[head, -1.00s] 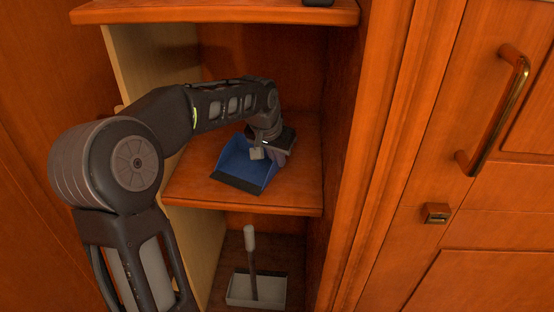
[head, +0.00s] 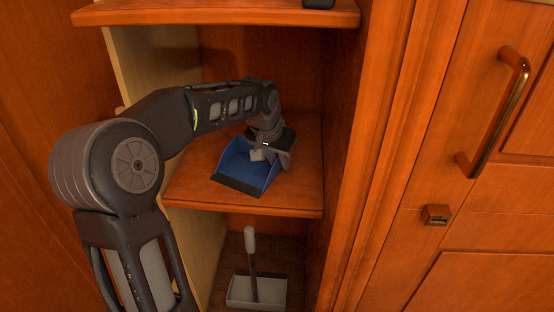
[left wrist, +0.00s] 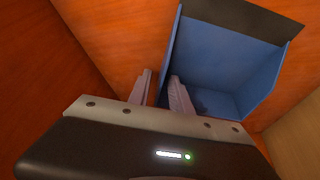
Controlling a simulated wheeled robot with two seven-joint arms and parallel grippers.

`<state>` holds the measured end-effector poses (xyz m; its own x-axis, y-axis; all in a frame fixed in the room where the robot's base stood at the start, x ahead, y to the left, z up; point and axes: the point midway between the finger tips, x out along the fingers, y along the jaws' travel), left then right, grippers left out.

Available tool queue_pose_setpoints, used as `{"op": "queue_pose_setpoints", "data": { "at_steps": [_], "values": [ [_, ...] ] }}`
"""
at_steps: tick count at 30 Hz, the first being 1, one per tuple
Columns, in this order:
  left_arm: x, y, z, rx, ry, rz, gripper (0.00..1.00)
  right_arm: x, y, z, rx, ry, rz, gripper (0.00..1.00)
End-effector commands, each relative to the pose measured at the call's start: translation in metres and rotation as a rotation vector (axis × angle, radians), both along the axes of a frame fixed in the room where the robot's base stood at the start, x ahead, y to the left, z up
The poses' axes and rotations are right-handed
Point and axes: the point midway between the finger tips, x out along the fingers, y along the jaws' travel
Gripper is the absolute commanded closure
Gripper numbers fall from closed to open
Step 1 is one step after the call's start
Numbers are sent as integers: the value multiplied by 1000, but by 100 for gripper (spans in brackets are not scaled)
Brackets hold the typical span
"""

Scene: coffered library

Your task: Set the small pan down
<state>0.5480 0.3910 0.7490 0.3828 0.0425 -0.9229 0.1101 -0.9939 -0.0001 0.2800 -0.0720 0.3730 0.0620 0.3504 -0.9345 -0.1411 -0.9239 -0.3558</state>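The small pan is a blue dustpan (head: 240,163) with a dark front lip, on the middle shelf board (head: 200,185). It seems to rest on the board. The left wrist view shows its blue inside (left wrist: 225,60) and dark lip. My left gripper (head: 270,156) reaches in from above at the pan's right rear. Its two pale fingers (left wrist: 160,88) stand apart on either side of the pan's side wall, with a visible gap. The gripper hides the pan's rear corner. My right gripper is not in view.
A grey pan with an upright handle (head: 251,265) stands in the compartment below. An upper shelf (head: 215,12) overhangs, with a dark object at its edge. Compartment walls (head: 340,120) stand close on both sides. A cabinet door with a brass handle (head: 495,115) is at right.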

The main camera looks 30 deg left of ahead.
Motion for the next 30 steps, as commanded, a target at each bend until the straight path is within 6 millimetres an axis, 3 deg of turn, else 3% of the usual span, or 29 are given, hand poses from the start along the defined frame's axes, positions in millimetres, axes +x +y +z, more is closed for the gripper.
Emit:
{"op": "queue_pose_setpoints", "data": {
  "at_steps": [18, 30],
  "values": [
    [-40, -4, 100, 0, -2, 0, 75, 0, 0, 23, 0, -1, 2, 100],
    [-46, -5, 111, 0, 0, 0, 75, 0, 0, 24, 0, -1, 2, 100]
  ]
}}
